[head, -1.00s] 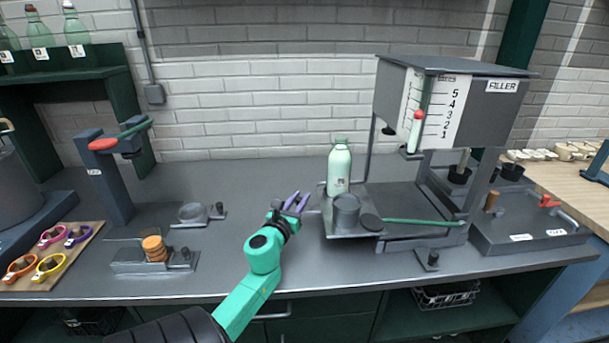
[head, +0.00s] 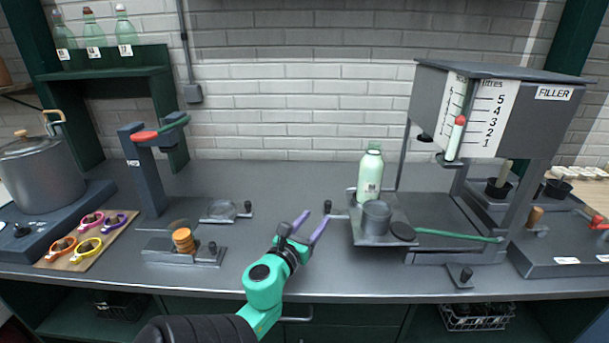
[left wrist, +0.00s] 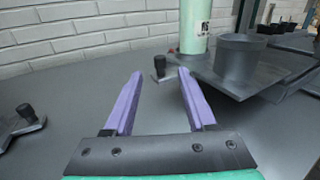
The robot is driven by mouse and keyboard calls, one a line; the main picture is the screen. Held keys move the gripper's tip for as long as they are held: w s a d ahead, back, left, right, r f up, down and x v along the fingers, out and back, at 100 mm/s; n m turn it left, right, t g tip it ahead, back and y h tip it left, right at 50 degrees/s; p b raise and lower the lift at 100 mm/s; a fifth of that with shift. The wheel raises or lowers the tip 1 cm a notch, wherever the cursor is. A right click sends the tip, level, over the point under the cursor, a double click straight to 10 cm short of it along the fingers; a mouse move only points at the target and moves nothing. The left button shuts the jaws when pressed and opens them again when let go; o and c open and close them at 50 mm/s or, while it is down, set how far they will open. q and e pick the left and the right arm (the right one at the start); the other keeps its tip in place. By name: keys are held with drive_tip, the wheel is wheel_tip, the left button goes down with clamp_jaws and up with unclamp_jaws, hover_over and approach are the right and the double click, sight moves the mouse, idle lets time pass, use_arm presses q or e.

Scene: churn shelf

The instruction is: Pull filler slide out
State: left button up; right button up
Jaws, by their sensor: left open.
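The filler (head: 490,110) stands at the right of the bench, with a level scale on its front. Its slide, a grey plate (head: 362,237), sticks out at the filler's lower left. A green bottle (head: 370,178) and a grey cup (head: 377,217) stand on it. A small dark knob (head: 327,206) is at the slide's left end; it also shows in the left wrist view (left wrist: 160,68), just beyond and between the fingertips. My left gripper (head: 311,224) is open and empty, left of the slide and in front of the knob, apart from it. My right gripper is not in view.
A green-handled lever (head: 455,235) lies along the filler's front. At left are a capping stand (head: 145,175), a holder with orange discs (head: 183,240) and a board of coloured rings (head: 80,262).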

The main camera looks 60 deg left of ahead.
use_arm(q)
drive_tip(key=b+v, duration=0.1)
drive_tip(key=v, duration=0.4)
drive_tip(key=shift+s+d, duration=0.2)
drive_tip(key=shift+s, duration=0.05)
